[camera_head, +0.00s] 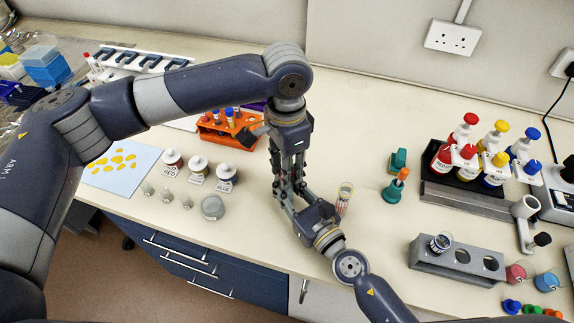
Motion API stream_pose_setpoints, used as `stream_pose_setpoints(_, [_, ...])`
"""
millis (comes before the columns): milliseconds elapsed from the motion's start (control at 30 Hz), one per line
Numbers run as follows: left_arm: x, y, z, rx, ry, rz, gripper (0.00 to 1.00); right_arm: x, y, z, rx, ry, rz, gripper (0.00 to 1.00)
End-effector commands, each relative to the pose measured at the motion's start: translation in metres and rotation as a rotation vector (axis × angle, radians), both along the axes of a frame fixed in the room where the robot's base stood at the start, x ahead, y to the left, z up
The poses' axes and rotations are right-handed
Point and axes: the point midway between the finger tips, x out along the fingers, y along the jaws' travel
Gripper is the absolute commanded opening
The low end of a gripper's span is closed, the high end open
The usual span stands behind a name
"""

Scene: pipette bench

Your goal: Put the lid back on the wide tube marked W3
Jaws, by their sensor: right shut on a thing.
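A clear wide tube (344,194) with a pale yellowish rim and a printed label is just right of my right gripper. I cannot tell whether it touches the gripper. Another clear wide tube (440,243) without a lid sits upright in the left hole of a grey rack (428,259). I cannot read W3 on either. A red lid (515,273) and a blue lid (546,281) lie right of the rack. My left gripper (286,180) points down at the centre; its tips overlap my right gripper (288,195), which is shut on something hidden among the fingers.
Green and orange stands (396,187) are right of centre. A dark rack of dropper bottles (455,195) is at the right. An orange tube rack (222,128), labelled jars (198,170) and a grey disc (212,207) are at the left. Small coloured caps (512,306) lie near the front right.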

Motion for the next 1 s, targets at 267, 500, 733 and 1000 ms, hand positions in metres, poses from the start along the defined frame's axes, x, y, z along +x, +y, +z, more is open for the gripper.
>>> stream_pose_setpoints(267, [0.000, 0.000, 0.000, -0.001, -0.001, -0.011, 0.00, 0.000, 0.000, 0.000, 0.000, 0.000, 0.000, 0.00])
stream_pose_setpoints(500, [0.000, 0.000, 0.000, 0.000, 0.000, -0.011, 0.49, 0.000, 0.000, 0.000, 0.000, 0.000, 0.000, 0.00])
stream_pose_setpoints(733, [0.000, 0.000, 0.000, 0.000, 0.000, -0.011, 0.49, 0.000, 0.000, 0.000, 0.000, 0.000, 0.000, 0.00])
stream_pose_setpoints(1000, [0.001, -0.001, 0.030, -0.003, -0.004, -0.012, 0.49, 0.000, 0.000, 0.000, 0.000, 0.000, 0.000, 0.00])
